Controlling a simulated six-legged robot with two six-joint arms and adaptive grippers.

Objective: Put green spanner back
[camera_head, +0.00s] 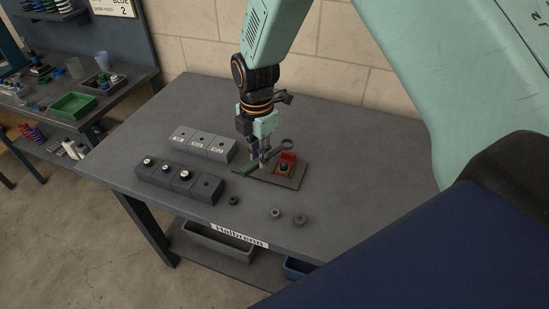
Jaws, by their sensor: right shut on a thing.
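My right gripper (263,158) points down over the table and is shut on the green spanner (249,168). The spanner's green handle sticks out to the lower left of the fingers. A grey ring end, which looks like part of the same spanner, shows to the upper right. The fingers hide its middle. The spanner is above or at a flat brown board (262,178); I cannot tell whether it touches. A red block (287,159) with a dark round fitting sits on the board, right of the fingers. My left gripper is not in view.
Grey labelled blocks (203,143) and a darker row of blocks with round knobs (178,181) stand to the left. The far part of the grey table (340,130) is clear.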

